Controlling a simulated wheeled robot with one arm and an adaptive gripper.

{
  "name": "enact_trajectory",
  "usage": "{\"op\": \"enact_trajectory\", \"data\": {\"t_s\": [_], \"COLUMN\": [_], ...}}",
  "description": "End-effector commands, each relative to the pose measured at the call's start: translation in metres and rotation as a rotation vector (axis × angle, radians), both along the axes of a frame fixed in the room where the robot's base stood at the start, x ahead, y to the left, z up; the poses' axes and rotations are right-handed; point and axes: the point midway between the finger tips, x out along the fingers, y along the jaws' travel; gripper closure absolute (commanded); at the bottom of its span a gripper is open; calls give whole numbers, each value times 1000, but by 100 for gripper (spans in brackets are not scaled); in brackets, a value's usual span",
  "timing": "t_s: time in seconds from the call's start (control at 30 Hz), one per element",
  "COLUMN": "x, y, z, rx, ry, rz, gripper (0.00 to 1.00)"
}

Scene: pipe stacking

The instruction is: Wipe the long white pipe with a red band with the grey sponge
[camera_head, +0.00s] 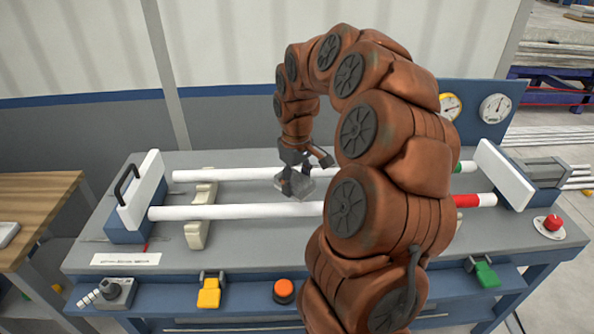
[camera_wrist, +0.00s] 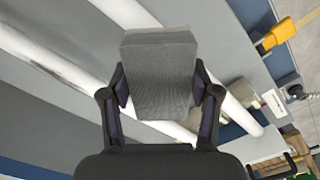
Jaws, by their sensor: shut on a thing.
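The long white pipe with a red band (camera_head: 235,212) lies across the bench as the nearer of two pipes, its red band toward the right end, partly behind my arm. In the wrist view this pipe (camera_wrist: 236,104) passes behind the sponge's right side. My gripper (camera_head: 307,168) is shut on the grey sponge (camera_head: 293,186), which also shows between both fingers in the wrist view (camera_wrist: 160,75). The sponge is over the bench near the gap between the pipes, at the far side of the red-banded pipe. Whether it touches that pipe cannot be told.
A second white pipe with a green band (camera_head: 225,175) lies behind, parallel. Cream supports (camera_head: 197,230) hold the pipes, between end blocks with white plates (camera_head: 143,193) (camera_head: 502,172). A yellow clamp (camera_head: 209,291), an orange button (camera_head: 284,290) and a green clamp (camera_head: 483,272) line the front edge.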

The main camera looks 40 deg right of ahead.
Motion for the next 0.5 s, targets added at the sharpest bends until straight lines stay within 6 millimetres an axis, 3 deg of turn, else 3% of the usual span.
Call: {"op": "enact_trajectory", "data": {"t_s": [0.23, 0.5], "x": [1, 0], "y": [-1, -1], "z": [23, 27], "rx": [-3, -1], "ry": [-3, -2], "rz": [-1, -1], "gripper": [71, 71]}}
